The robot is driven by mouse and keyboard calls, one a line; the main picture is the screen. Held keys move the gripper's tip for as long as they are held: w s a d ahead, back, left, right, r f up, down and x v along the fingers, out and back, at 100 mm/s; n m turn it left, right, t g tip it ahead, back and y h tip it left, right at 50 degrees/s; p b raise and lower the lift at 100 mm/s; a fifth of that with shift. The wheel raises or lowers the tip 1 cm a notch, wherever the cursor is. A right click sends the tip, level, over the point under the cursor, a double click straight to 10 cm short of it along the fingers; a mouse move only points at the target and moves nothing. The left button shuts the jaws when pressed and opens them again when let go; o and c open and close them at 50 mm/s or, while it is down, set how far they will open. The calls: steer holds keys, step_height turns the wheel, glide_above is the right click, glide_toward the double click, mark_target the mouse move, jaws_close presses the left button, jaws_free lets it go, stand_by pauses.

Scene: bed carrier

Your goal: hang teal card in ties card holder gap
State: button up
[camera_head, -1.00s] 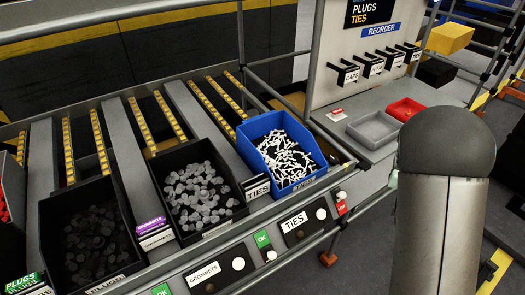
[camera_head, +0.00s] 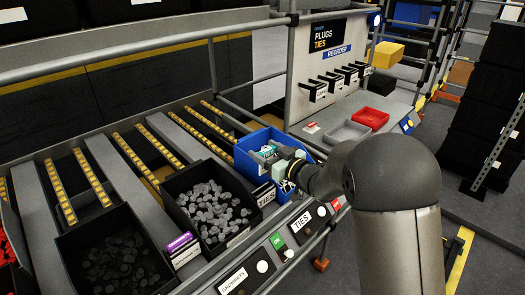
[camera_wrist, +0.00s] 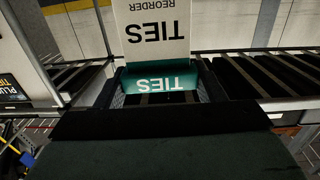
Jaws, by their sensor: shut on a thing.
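My gripper (camera_head: 276,160) is over the blue ties bin (camera_head: 247,151), at the end of my arm coming in from the right. It is shut on the teal card (camera_wrist: 160,84), which shows between the fingers in the wrist view. Its teal band reads TIES upside down, and a white face reading TIES REORDER extends beyond it. In the head view the card is a small white and teal patch. A ties label (camera_head: 265,196) is at the bin's front. A row of black card holders (camera_head: 318,92) is on the white panel; which one is for ties is too small to read.
Bins of grey grommets (camera_head: 212,208) and black plugs (camera_head: 115,262) stand left of the blue bin. A grey tray (camera_head: 348,132) and a red tray (camera_head: 370,118) lie on the shelf below the panel. Rails cross above the rack.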

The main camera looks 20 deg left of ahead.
steer(key=shift+s+a+r+g, duration=0.15)
steer(key=shift+s+a+g, duration=0.15)
steer(key=shift+a, duration=0.25)
steer(key=shift+d+b, duration=0.1)
steer(key=shift+b, duration=0.2)
steer(key=shift+f, duration=0.3)
step_height(320, 180, down, 5)
steer(key=b, duration=0.4)
steer(key=shift+f+b, duration=0.1)
steer(key=shift+b, duration=0.3)
steer(key=shift+f+b, duration=3.35)
steer(key=shift+f, duration=0.25)
steer(key=o, duration=1)
steer(key=shift+o, duration=0.2)
steer(key=v, duration=1.7)
steer(key=shift+d+b, duration=0.25)
steer(key=shift+b, duration=0.05)
